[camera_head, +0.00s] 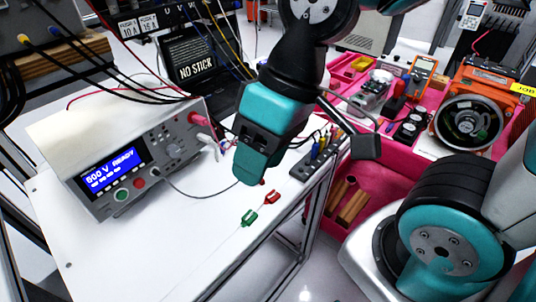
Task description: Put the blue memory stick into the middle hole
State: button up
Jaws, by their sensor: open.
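My gripper (252,168), teal and black, hangs over the white table, above and left of a dark block. The gap between its fingers is hard to make out, and I see nothing held in it. The dark block (303,168) lies near the table's right edge and has several holes or sockets along its top. A small blue piece (315,152) stands upright in or on this block, beside a yellow one (323,143). I cannot tell for sure whether the blue piece is the memory stick. The middle hole is too small to single out.
A grey meter (140,160) reading "500 V READY" stands left, with cables trailing rightward. Green (249,217) and red (272,197) clips lie on the table. A pink cart (385,180) with tools stands right. The white table's front (165,255) is clear.

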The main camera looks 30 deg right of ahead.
jog(key=shift+o, duration=0.6)
jog(key=shift+s+d+r+n, duration=0.15)
jog(key=shift+s+n, duration=0.3)
jog(key=shift+n, duration=0.05)
jog(key=m+t+y+b, duration=0.4)
jog(key=m+t+b, duration=1)
jog(key=m, duration=2.1)
send_near(224, 144)
jog(key=w+g+b, duration=0.2)
jog(key=w+b, duration=0.1)
jog(key=w+a+r+g+b, duration=0.1)
jog(key=b, duration=0.1)
jog(key=shift+w+a+g, duration=0.1)
jog(key=shift+w+g, duration=0.2)
jog(key=shift+w, duration=0.05)
jog(key=shift+s+a+b+x, duration=0.1)
jog(key=shift+a+b+x, duration=0.1)
jog(key=shift+x, duration=1.2)
jog(key=shift+s+a+b+x, duration=0.1)
jog(key=shift+b+x, duration=0.05)
jog(key=shift+x, duration=1.25)
jog(key=shift+c, duration=0.2)
